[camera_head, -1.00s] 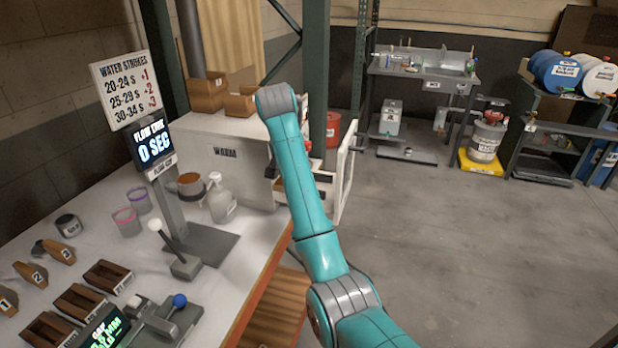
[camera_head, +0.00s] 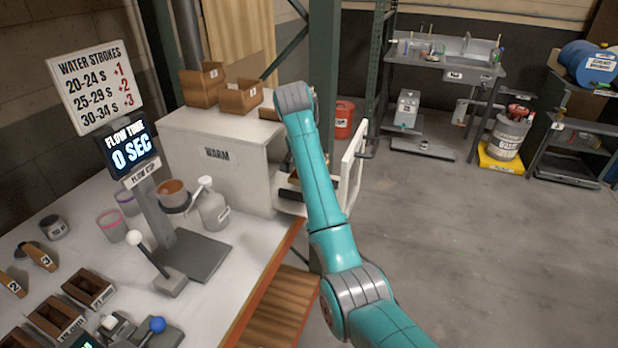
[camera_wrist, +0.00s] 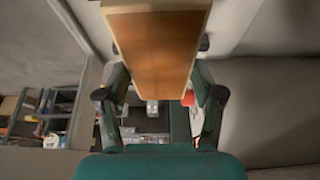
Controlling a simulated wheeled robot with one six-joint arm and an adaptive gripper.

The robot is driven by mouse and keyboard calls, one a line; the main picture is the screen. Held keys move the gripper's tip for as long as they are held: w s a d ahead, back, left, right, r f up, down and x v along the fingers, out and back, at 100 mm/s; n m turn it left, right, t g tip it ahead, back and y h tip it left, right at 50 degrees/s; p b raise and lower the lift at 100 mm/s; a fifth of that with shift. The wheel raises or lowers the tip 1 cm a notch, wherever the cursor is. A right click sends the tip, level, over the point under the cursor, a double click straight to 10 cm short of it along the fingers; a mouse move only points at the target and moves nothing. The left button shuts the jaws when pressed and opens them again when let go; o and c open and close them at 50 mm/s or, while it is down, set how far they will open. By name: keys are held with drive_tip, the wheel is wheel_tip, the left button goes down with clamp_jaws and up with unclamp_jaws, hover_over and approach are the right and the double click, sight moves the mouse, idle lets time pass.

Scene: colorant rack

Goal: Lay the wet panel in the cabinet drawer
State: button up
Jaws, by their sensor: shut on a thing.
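My gripper (camera_wrist: 160,74) is shut on an orange-brown panel with pale edges (camera_wrist: 157,40), which fills the upper middle of the wrist view. In the head view my arm hides the gripper and most of the panel. The white cabinet marked WARM (camera_head: 217,172) stands at the back of the bench. Its white door (camera_head: 355,165) is open to the right of my arm. A pale drawer or shelf edge (camera_head: 287,208) shows low at the cabinet's front, with a dark item on it. How far the drawer is out is partly hidden by my arm.
Wooden boxes (camera_head: 240,98) stand on the cabinet top. The floor to the right (camera_head: 440,220) is clear.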

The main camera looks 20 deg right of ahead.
drive_tip(key=shift+f, duration=2.45)
drive_tip(key=shift+f, duration=0.1)
drive_tip(key=o, duration=1.2)
